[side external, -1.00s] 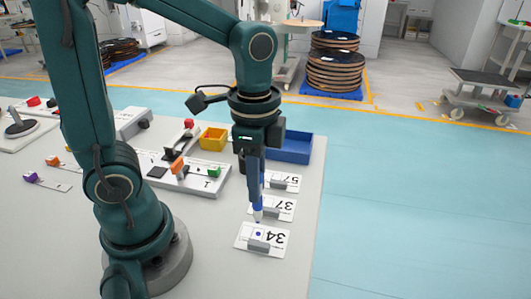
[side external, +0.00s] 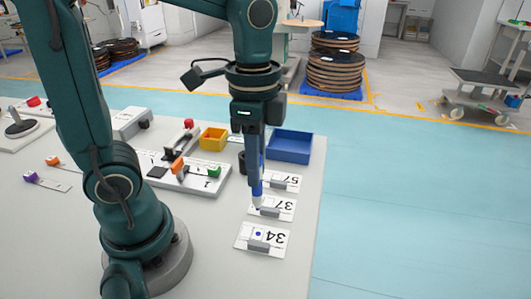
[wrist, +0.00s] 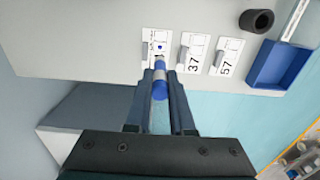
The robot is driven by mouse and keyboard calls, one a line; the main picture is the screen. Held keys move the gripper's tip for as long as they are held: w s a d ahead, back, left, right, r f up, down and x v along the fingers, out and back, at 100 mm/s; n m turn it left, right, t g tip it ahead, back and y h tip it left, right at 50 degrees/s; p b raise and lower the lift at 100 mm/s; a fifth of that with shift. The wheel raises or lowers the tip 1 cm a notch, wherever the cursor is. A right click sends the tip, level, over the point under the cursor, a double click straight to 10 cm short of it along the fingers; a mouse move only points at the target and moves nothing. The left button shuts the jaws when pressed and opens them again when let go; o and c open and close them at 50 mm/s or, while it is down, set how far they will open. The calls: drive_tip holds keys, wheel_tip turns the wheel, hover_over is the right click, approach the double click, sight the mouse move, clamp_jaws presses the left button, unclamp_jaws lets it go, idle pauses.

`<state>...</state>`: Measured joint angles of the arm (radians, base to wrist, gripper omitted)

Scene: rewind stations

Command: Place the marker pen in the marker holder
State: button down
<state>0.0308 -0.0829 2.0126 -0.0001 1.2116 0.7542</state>
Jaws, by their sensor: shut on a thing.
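The blue marker pen (side external: 257,190) is upright in my gripper (side external: 256,179), tip down. In the side view it overlaps the card marked 37; its tip looks raised above the table. In the wrist view the pen (wrist: 160,88) sits between the two fingers of my gripper (wrist: 160,74), which are shut on it. The marker holder looks to be the dark round cup (wrist: 257,21), beside the blue tray and apart from the pen. In the side view the cup (side external: 242,161) is partly hidden behind my gripper.
A blue tray (side external: 290,147) stands at the table's far right edge. Cards marked 34 (side external: 277,238), 37 (side external: 286,205) and 57 (side external: 291,181) carry grey blocks. Card 34 has a blue dot. A yellow bin (side external: 213,139) and a switch panel (side external: 207,188) stand left of my gripper.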

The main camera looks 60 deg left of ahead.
drive_tip(key=shift+r+m, duration=0.25)
drive_tip(key=shift+m, duration=0.05)
drive_tip(key=w+a+r+n, duration=0.2)
drive_tip(key=a, duration=0.4)
drive_tip(key=w+a+r+n, duration=0.1)
drive_tip(key=a+n, duration=0.1)
drive_tip(key=a, duration=0.4)
drive_tip(key=s+a+n, duration=0.5)
drive_tip(key=a+n, duration=0.1)
drive_tip(key=a, duration=0.6)
drive_tip(key=w+d+f, duration=0.5)
drive_tip(key=w+f, duration=0.4)
drive_tip(key=f, duration=0.1)
drive_tip(key=shift+w+d+f, duration=0.2)
drive_tip(key=shift+d+f, duration=0.05)
drive_tip(key=shift+d, duration=0.15)
